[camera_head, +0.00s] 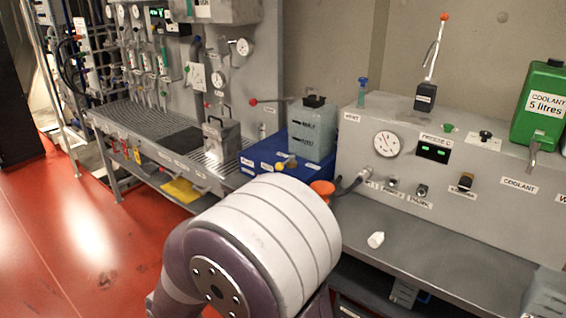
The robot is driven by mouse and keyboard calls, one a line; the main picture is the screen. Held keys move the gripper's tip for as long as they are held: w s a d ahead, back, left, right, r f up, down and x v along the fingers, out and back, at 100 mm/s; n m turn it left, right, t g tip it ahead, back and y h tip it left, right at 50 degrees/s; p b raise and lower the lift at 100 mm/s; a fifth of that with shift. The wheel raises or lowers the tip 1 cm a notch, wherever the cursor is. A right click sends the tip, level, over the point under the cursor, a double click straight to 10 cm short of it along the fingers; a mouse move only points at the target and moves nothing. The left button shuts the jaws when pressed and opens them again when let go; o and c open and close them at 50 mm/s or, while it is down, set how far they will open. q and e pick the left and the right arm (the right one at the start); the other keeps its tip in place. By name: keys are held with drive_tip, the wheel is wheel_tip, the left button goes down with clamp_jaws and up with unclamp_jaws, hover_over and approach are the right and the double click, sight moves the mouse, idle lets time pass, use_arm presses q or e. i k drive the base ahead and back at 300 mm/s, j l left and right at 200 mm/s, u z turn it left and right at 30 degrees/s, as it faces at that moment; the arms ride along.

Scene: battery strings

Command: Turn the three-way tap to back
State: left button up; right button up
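I cannot tell for certain which fitting is the three-way tap. A yellow-handled fitting (288,162) shows at the front of the blue unit (262,152), left of the grey bench panel. A lever with a red ball end (254,102) sticks out to the left above that unit. Another lever with an orange-red ball (444,17) stands upright on top of the panel. A large white and purple link of my arm fills the lower middle and hides part of the bench in front of the blue unit. Neither gripper shows in this view.
The grey panel (350,160) carries a round gauge (387,144), a green display (433,152) and several switches. A green coolant can (541,105) stands on its right end. Red floor (75,240) is open at left.

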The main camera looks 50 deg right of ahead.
sight(285, 163)
drive_tip(key=i+j+u, duration=0.1)
drive_tip(key=i+j, duration=0.4)
drive_tip(key=i+z, duration=0.25)
drive_tip(key=z, duration=0.15)
drive_tip(key=i+j+z, duration=0.1)
drive_tip(key=i+z, duration=0.3)
drive_tip(key=i+j+z, duration=0.15)
drive_tip(key=z, duration=0.2)
drive_tip(key=i+j+z, duration=0.2)
drive_tip(key=z, duration=0.2)
drive_tip(key=i+l+z, duration=0.1)
drive_tip(key=z, duration=0.35)
drive_tip(key=i+z, duration=0.2)
drive_tip(key=z, duration=0.2)
drive_tip(key=i+z, duration=0.2)
drive_tip(key=z, duration=0.25)
drive_tip(key=i+j+z, duration=0.1)
drive_tip(key=z, duration=0.35)
drive_tip(key=i+j+z, duration=0.15)
drive_tip(key=z, duration=0.25)
drive_tip(key=i+j+z, duration=0.1)
drive_tip(key=z, duration=0.35)
drive_tip(key=j, duration=0.1)
